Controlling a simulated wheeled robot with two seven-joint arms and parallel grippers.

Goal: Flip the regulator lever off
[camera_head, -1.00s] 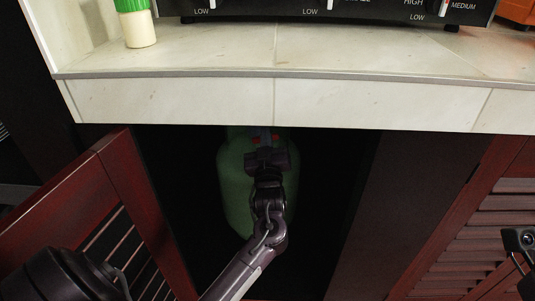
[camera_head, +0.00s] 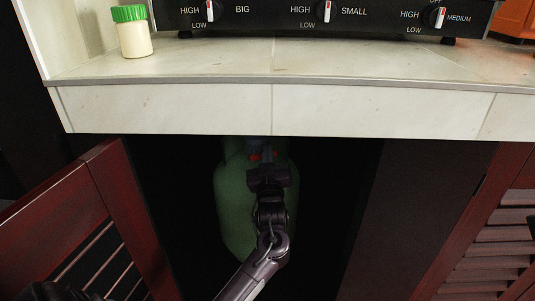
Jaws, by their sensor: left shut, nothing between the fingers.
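A green gas tank (camera_head: 230,205) stands upright in the dark cabinet under the counter. At its top a small blue-grey regulator (camera_head: 254,143) with red parts (camera_head: 256,156) shows just below the counter edge. The lever's position cannot be made out. My left gripper (camera_head: 266,163) is in front of the tank's top, shut and empty, close to the regulator. It hides part of the regulator, and I cannot tell whether it touches it. My right gripper is not in view.
The stone counter (camera_head: 180,108) overhangs the cabinet opening. A red door (camera_head: 120,205) stands open on the left, and a louvred door (camera_head: 490,235) is on the right. On the counter are a black stove panel (camera_head: 270,18) with knobs and a green-lidded jar (camera_head: 134,38). Dark space flanks the tank.

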